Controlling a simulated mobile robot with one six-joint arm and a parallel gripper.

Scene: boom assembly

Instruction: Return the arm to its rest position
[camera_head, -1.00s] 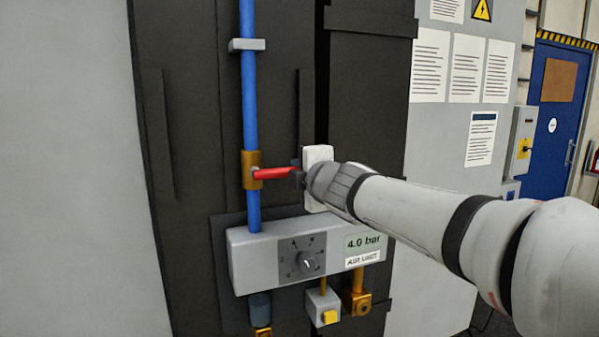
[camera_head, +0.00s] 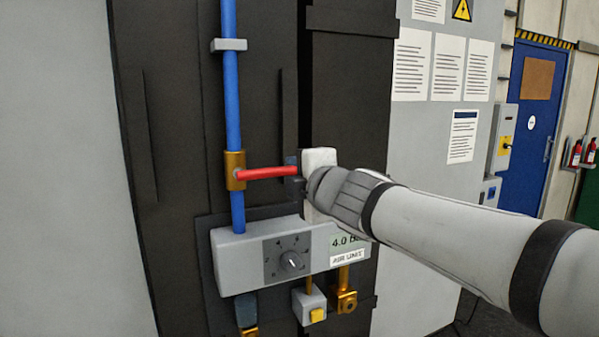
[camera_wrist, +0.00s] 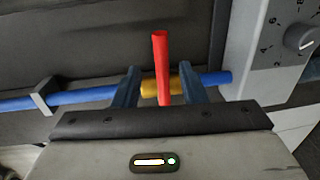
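My gripper (camera_wrist: 160,70) is open, its two dark blue fingers standing apart on either side of the red valve handle (camera_wrist: 161,62). Gaps show between the handle and both fingers. In the head view the red handle (camera_head: 268,173) lies about level, crosswise to the upright blue pipe (camera_head: 231,90), and starts at a brass valve body (camera_head: 235,171). My gripper (camera_head: 297,180) is at the handle's right end there, with its fingers partly hidden by the wrist. My arm reaches in from the lower right.
A grey air unit (camera_head: 240,262) with a dial (camera_head: 291,262) sits just below the gripper. A pipe bracket (camera_head: 229,45) is above. Brass fittings (camera_head: 346,300) and a yellow-buttoned box (camera_head: 310,305) hang underneath. A blue door (camera_head: 535,120) stands far right.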

